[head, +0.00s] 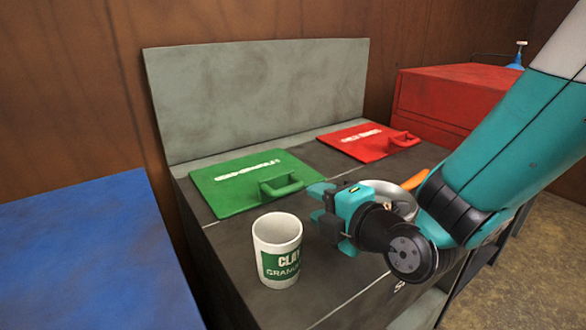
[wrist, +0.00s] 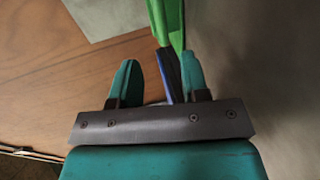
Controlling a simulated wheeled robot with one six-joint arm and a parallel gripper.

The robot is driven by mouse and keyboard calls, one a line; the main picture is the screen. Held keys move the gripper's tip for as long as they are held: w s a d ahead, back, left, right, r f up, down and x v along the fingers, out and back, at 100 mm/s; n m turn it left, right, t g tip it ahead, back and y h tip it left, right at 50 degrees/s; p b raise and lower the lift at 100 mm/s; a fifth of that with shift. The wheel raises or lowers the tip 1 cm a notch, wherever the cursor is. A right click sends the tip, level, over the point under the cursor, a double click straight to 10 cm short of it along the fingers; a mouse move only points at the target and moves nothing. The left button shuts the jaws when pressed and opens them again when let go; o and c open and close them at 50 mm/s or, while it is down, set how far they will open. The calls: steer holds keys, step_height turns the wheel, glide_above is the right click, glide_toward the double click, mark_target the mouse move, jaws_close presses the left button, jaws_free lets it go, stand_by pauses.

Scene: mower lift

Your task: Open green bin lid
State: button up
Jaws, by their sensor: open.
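The green bin lid (head: 235,183) lies flat and closed on the dark bin top, in the head view. Its raised green handle (head: 283,186) is at its near right side. My gripper (head: 317,201) is open, just to the right of the handle, with its fingers pointing towards it. In the wrist view, a green part (wrist: 168,22) reaches down to the right fingertip of my gripper (wrist: 158,72). Whether it touches the finger I cannot tell. No part of the handle is clearly between the fingers.
A white mug (head: 277,232) with a green label stands in front of the green lid. A red lid (head: 362,139) lies behind right, near a red chest (head: 455,92). A grey panel (head: 255,95) rises behind. A blue surface (head: 90,250) is at left.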

mark_target(293, 189)
steer(key=shift+w+r+p, duration=0.15)
steer(key=shift+w+p, duration=0.2)
steer(key=shift+p, duration=0.9)
steer(key=p+x, duration=0.7)
steer(key=p, duration=0.2)
steer(key=shift+w, duration=0.1)
steer(key=shift+w+a+f+p, duration=0.25)
steer(key=shift+w+p, duration=0.15)
steer(key=shift+p, duration=0.4)
steer(key=shift+w+a+f+p, duration=0.2)
steer(key=shift+w+f+p, duration=0.1)
steer(key=shift+p, duration=0.1)
jaws_close()
